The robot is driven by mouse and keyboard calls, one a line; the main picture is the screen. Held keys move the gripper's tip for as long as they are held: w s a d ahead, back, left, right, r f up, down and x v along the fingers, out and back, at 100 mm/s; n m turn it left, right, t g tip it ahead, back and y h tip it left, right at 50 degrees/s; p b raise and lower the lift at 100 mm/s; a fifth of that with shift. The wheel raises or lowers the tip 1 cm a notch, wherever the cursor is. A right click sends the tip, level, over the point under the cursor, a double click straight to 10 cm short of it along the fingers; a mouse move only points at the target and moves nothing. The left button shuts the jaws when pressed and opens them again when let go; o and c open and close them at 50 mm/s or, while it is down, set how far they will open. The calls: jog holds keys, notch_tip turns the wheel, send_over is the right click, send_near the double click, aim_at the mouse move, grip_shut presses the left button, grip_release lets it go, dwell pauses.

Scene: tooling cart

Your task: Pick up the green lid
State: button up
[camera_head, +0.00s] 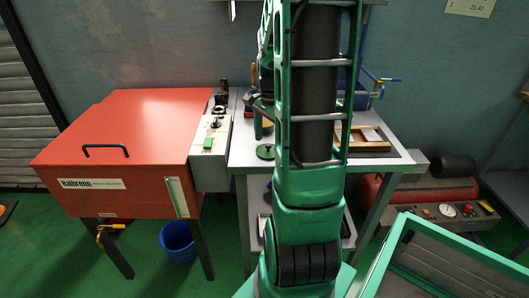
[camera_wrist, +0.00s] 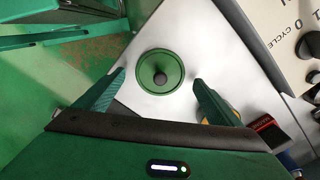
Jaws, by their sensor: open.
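The green lid (camera_wrist: 160,61) is a round disc with a dark knob at its centre. It lies flat on the pale cart top. In the wrist view it sits ahead of and between the two fingers of my gripper (camera_wrist: 158,82). The gripper is open and nothing is between its fingertips that I can see touching. My arm hides much of the cart top, and the fingertips are not clear there.
The cart (camera_head: 242,160) carries a wooden tray (camera_head: 362,138) on the right. A red cabinet (camera_head: 130,140) with a control panel (camera_head: 211,150) stands close on the left. In the wrist view a red-and-black object (camera_wrist: 268,130) lies right of the right finger.

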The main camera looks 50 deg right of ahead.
jog(key=shift+f, duration=0.55)
jog(key=c, duration=1.1)
jog(key=shift+c, duration=0.2)
jog(key=shift+r, duration=0.1)
